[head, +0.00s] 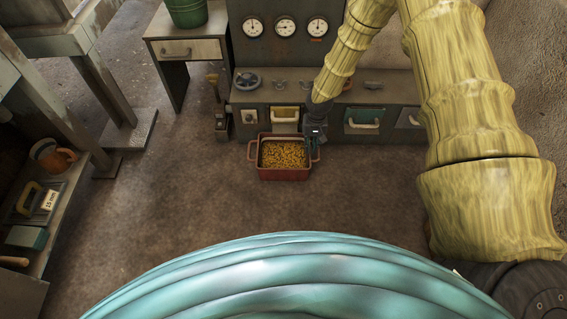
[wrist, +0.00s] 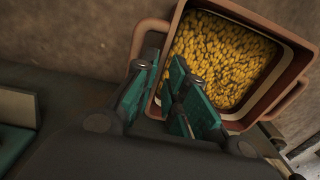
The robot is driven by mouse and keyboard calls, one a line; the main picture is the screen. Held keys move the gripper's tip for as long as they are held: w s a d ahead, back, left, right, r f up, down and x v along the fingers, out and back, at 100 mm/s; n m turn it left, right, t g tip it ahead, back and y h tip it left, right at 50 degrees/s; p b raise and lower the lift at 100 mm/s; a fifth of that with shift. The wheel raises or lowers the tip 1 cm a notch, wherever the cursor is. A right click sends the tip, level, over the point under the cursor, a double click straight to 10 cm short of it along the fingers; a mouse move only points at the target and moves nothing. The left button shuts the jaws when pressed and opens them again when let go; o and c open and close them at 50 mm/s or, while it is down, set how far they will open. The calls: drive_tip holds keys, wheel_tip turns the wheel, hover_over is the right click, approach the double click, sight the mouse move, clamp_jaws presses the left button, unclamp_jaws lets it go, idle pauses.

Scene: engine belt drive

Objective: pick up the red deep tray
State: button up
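The red deep tray (head: 284,174) is in the middle of the head view, in front of the machine panel. It is full of small yellow pieces and has a loop handle at each side. In the wrist view the tray's rim (wrist: 247,14) and contents fill the upper right. My gripper (head: 313,153) is at the tray's right side in the head view. In the wrist view its two teal fingers (wrist: 164,68) stand apart, one on each side of the tray's near wall, close to a handle. Whether they touch the tray is unclear. The tray's underside is hidden.
The machine panel (head: 285,58) with gauges, knobs and drawers stands right behind the tray. A desk with a green bucket (head: 187,12) is at the back left. A shelf (head: 40,240) with tools is at the left. The floor (head: 190,205) before the tray is clear.

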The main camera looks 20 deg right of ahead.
drive_tip(key=shift+w+a+f+b, duration=0.1)
drive_tip(key=shift+f+b, duration=0.65)
drive_tip(key=shift+f, duration=0.45)
drive_tip(key=shift+a+f+b, duration=0.1)
drive_tip(key=shift+f+b, duration=0.65)
drive_tip(key=shift+f, duration=0.4)
clamp_jaws()
drive_tip(key=shift+r, duration=0.15)
